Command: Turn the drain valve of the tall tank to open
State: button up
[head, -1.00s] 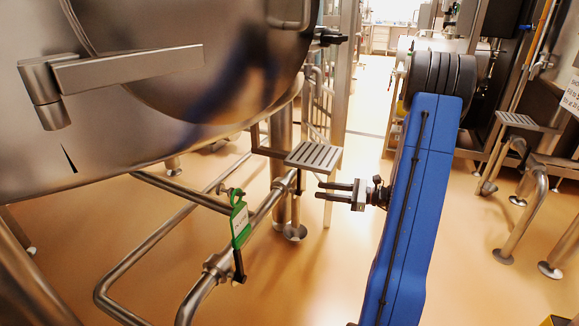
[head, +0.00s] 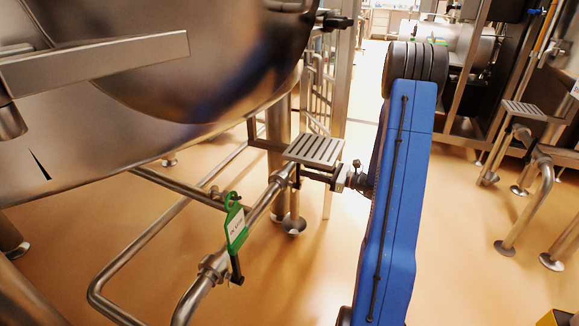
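A large steel tank (head: 150,130) fills the upper left of the head view. A steel pipe (head: 255,213) runs below it. A black lever (head: 237,268) with a green-framed white tag (head: 235,228) hangs from this pipe. Farther up the pipe, beneath a slotted metal step (head: 316,151), a small dark upright part (head: 298,178) shows; I cannot tell whether it is a valve handle. My gripper (head: 314,175) points left just under the step, its fingertips close to that dark part. The fingers look apart, partly covered by the step. Contact cannot be made out.
Another bent steel pipe (head: 120,257) runs low at the left. A steel leg (head: 279,125) stands behind the step. At the right are another step (head: 525,109) and steel pipe legs (head: 520,215). The orange floor (head: 460,265) between is clear.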

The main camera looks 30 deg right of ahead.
aim_at(296, 167)
jog(key=x, duration=0.8)
jog(key=shift+w+a, duration=0.2)
grip_shut()
